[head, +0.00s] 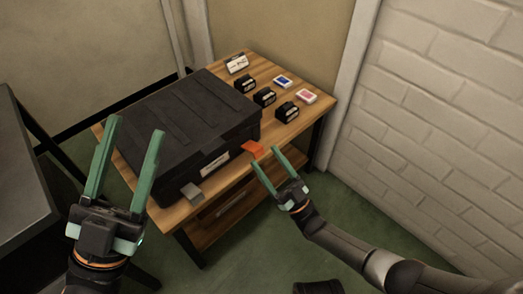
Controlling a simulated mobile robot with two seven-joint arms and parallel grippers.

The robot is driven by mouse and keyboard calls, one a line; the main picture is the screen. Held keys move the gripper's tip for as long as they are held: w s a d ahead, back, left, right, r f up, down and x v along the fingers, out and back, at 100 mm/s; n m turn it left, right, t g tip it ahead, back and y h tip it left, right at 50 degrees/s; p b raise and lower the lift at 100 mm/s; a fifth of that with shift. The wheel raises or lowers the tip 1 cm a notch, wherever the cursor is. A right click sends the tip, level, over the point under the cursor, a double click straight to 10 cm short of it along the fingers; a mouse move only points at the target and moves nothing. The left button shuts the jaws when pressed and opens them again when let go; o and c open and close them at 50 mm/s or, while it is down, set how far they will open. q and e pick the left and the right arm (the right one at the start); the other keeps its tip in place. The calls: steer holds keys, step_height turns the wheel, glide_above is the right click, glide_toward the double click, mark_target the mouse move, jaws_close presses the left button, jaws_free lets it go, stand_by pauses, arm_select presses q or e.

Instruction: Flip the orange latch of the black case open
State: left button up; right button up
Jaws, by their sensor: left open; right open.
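The black case (180,128) lies closed on a wooden table (228,188). Its orange latch (253,149) sticks out from the front at the right end. A grey latch (191,194) sticks out from the front at the left end. My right gripper (265,163) is open, its green fingers pointing up toward the case. Its fingertips are close below and around the orange latch; I cannot tell whether they touch it. My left gripper (136,127) is open and empty, held up in front of the case's left part, and its fingers hide a little of the case.
Several small black boxes (265,97), a blue card pack (283,82), a red card pack (306,96) and a white card (237,63) sit on the table right of the case. A brick wall (430,130) stands at right. A dark table (25,170) is at left.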

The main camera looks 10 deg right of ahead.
steer(key=v, duration=0.8)
steer(key=shift+s+f, duration=0.25)
steer(key=shift+d, duration=0.1)
